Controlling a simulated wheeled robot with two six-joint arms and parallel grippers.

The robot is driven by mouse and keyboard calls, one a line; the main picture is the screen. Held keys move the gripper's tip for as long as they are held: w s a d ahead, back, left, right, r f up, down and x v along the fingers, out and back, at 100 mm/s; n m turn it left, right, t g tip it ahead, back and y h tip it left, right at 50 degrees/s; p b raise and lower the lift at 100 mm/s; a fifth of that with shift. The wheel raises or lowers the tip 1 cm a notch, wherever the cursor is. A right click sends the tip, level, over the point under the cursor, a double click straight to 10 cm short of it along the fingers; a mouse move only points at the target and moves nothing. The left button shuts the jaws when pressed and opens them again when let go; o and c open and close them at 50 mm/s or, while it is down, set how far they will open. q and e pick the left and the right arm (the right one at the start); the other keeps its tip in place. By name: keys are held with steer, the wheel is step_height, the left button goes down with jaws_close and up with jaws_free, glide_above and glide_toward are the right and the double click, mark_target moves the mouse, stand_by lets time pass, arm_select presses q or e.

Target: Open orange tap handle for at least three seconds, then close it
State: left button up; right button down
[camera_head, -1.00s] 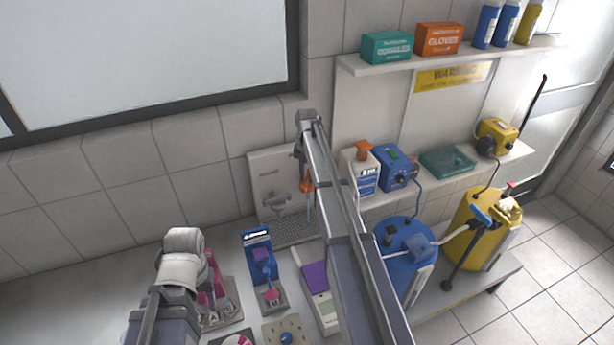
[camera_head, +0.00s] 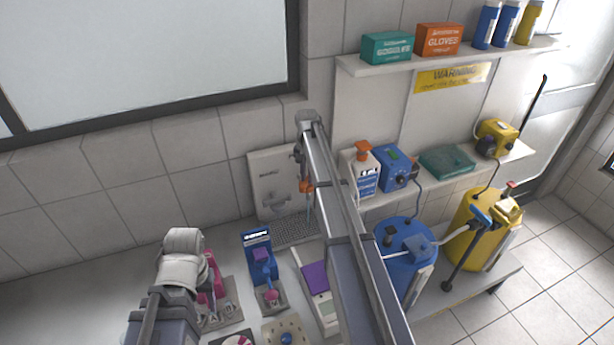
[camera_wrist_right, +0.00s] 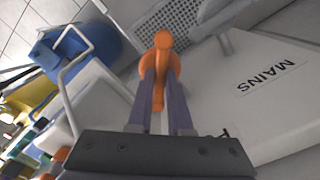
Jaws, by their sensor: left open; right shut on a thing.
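The orange tap handle (camera_wrist_right: 162,62) stands out from the white panel marked MAINS (camera_wrist_right: 275,92) in the right wrist view. My right gripper (camera_wrist_right: 163,88) is shut on the handle, with one grey finger on each side of it. In the head view a small orange part (camera_head: 306,186) shows just below the end of my right arm, in front of the white panel (camera_head: 258,172); the arm hides part of the panel. My left gripper (camera_head: 184,242) is over the counter at lower left, apart from the tap, its fingers not clearly seen.
A perforated drain tray (camera_head: 290,230) lies below the panel. Blue (camera_head: 258,258) and pink (camera_head: 215,275) devices stand on the counter between the arms. A shelf (camera_head: 470,165) with a white bottle (camera_head: 362,175) and blue pump (camera_head: 395,165) is right of my right arm, above blue and yellow drums.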

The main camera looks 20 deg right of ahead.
mark_target(307, 178)
steer(key=m, duration=0.5)
steer(key=shift+m, duration=0.3)
steer(key=m, duration=0.4)
steer(key=shift+m, duration=0.8)
steer(key=c, duration=0.8)
jaws_free()
steer(key=shift+c, duration=0.2)
steer(key=shift+r, duration=0.1)
step_height(307, 178, up, 8)
steer(key=p, duration=0.8)
